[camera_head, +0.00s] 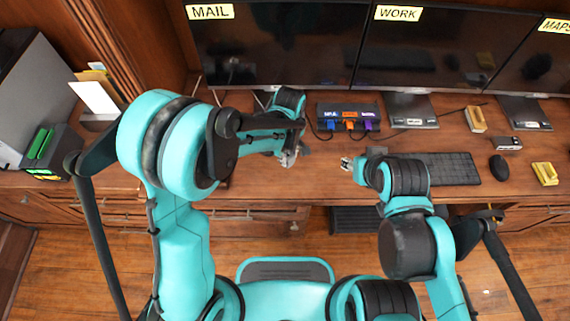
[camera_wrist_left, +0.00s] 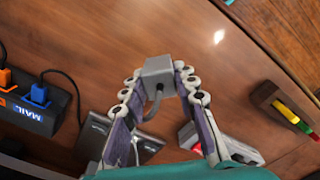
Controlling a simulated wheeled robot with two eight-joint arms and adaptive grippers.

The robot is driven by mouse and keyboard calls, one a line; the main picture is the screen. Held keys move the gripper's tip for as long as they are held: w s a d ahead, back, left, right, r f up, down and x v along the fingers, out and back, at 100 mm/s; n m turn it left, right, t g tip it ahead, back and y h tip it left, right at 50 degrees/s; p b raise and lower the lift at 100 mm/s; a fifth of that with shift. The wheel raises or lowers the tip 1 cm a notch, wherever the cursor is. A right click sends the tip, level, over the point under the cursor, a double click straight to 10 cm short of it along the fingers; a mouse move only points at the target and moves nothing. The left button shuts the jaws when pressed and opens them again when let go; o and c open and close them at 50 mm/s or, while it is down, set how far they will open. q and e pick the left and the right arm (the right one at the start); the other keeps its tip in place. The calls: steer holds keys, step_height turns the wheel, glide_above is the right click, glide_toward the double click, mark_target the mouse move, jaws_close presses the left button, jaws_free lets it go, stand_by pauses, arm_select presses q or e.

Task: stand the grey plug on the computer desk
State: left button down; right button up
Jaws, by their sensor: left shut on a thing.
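The grey plug (camera_wrist_left: 158,70) is a small grey block with a dark cable, held between the fingertips of my left gripper (camera_wrist_left: 160,84) in the left wrist view. The computer desk (camera_wrist_left: 150,35) shows beneath it; I cannot tell whether the plug touches the wood. In the head view my left gripper (camera_head: 288,158) is over the front part of the desk (camera_head: 250,185), and the plug is mostly hidden there. My right gripper (camera_head: 347,163) is over the desk to its right, too small to read its jaws.
A black hub (camera_head: 348,117) with blue, orange and purple plugs stands behind my grippers. Monitors line the back. A keyboard (camera_head: 447,168), mouse (camera_head: 499,168) and yellow block (camera_head: 545,173) lie at right. A small holder with coloured items (camera_wrist_left: 288,110) is at right in the wrist view.

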arm_select(q)
steer(key=shift+a+f, duration=0.45)
step_height(320, 180, down, 4)
steer(key=shift+w+r+b, duration=0.1)
steer(key=shift+b, duration=0.9)
steer(key=shift+r, duration=0.1)
steer(key=shift+f, duration=0.25)
steer(key=c, duration=1.2)
jaws_free()
steer(key=shift+r, duration=0.1)
